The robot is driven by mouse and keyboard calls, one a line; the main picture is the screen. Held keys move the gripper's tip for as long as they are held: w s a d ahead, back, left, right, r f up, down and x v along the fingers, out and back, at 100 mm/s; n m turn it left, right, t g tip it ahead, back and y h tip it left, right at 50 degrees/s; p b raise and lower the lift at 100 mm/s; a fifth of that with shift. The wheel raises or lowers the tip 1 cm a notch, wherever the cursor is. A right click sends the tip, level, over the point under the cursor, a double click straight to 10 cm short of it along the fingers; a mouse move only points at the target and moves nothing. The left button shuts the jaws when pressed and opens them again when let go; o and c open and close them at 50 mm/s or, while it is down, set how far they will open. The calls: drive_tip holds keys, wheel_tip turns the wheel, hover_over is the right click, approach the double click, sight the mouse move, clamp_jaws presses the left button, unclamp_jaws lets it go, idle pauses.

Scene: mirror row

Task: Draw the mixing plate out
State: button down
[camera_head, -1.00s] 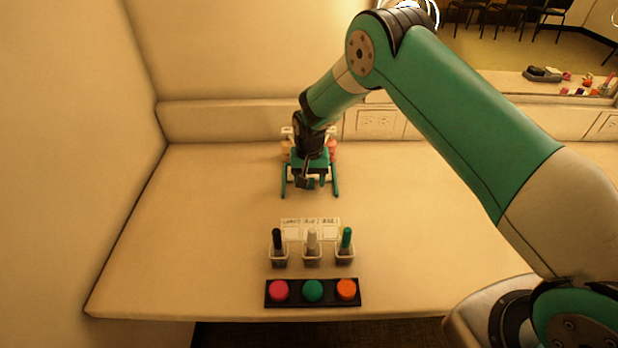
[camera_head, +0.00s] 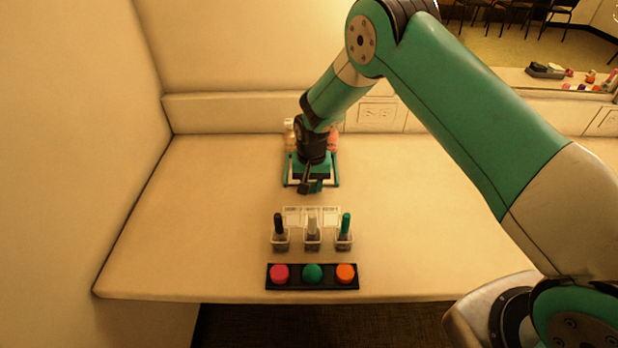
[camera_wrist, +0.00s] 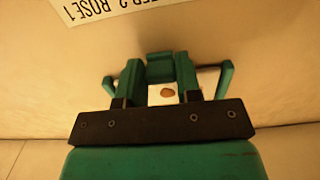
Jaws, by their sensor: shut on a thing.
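My gripper (camera_head: 312,184) reaches down at the back of the table, behind the row of cups. In the wrist view its two green fingers (camera_wrist: 160,78) are shut on a green block between them. A green bar stands apart on each side of the fingers.
A black strip (camera_head: 296,284) with pink, green and orange discs lies near the front edge. Pale bottles (camera_head: 290,134) stand behind my gripper. Both table sides are clear.

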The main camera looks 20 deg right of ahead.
drive_tip(key=shift+s+a, duration=0.1)
drive_tip(key=shift+s, duration=0.5)
drive_tip(key=c, duration=0.8)
unclamp_jaws()
drive_tip(key=shift+c, duration=0.2)
drive_tip(key=shift+o, duration=0.2)
drive_tip(key=shift+a+r, duration=0.1)
wheel_tip(320, 180, up, 17)
drive_tip(key=b, duration=0.2)
drive_tip(key=shift+r, duration=0.15)
drive_tip(key=shift+s+r, duration=0.1)
